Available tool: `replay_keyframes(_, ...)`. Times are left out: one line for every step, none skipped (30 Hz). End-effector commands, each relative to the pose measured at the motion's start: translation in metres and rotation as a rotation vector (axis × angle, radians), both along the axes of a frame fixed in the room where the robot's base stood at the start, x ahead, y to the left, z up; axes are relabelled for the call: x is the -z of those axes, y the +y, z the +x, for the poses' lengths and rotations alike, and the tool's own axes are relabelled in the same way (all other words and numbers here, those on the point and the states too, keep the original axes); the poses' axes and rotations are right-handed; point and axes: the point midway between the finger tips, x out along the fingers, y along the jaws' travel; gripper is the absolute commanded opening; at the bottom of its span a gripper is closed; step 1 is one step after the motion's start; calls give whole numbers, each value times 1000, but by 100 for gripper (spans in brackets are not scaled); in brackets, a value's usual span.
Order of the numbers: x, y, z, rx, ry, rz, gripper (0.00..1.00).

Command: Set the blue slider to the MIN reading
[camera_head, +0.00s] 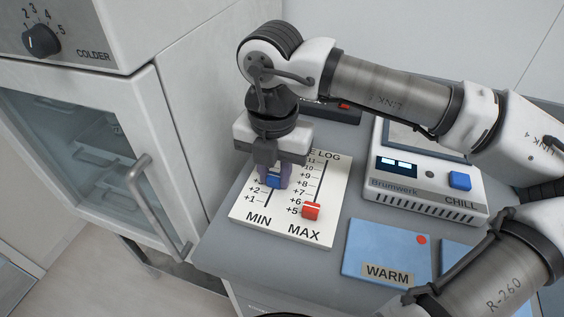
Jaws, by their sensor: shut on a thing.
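The blue slider (273,182) sits on the MIN column, on the left of a white log panel (270,233) with printed scales. My gripper (272,175) points down from above and is shut on the blue slider. The slider is just above the +2 mark; the mark beside it, +3, is partly hidden by the gripper. A red slider (311,211) stands on the MAX column to the right, near the +5 and +6 marks. The upper part of the MIN scale is hidden behind my gripper.
A CHILL device (425,190) with a blue button stands right of the panel. A blue WARM mat (385,250) lies in front of it. A dark object with a red part (335,111) is behind the panel. A cabinet with a handle (160,205) stands at left.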

Motion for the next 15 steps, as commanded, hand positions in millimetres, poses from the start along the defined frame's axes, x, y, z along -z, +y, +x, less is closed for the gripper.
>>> replay_keyframes(2,2,-7,0,-3,-2,0)
replay_keyframes(1,4,-12,0,-3,-2,0)
replay_keyframes(0,5,-16,0,-4,-2,0)
replay_keyframes(-1,6,-19,0,-4,-2,0)
replay_keyframes(-1,7,-20,0,-3,-2,0)
replay_keyframes(-1,7,-21,0,-4,-1,0)
replay_keyframes(-1,7,-21,0,-3,-1,0)
replay_keyframes(-1,7,-21,0,-3,-1,0)
replay_keyframes(-1,7,-21,0,-3,-1,0)
replay_keyframes(-1,7,-21,0,-3,0,0)
replay_keyframes(-1,7,-20,0,-3,0,0)
replay_keyframes(-1,7,-20,0,-3,0,0)
replay_keyframes(-1,7,-20,0,-3,0,0)
replay_keyframes(-1,7,-20,0,-3,0,0)
replay_keyframes(-1,7,-20,0,-3,0,26)
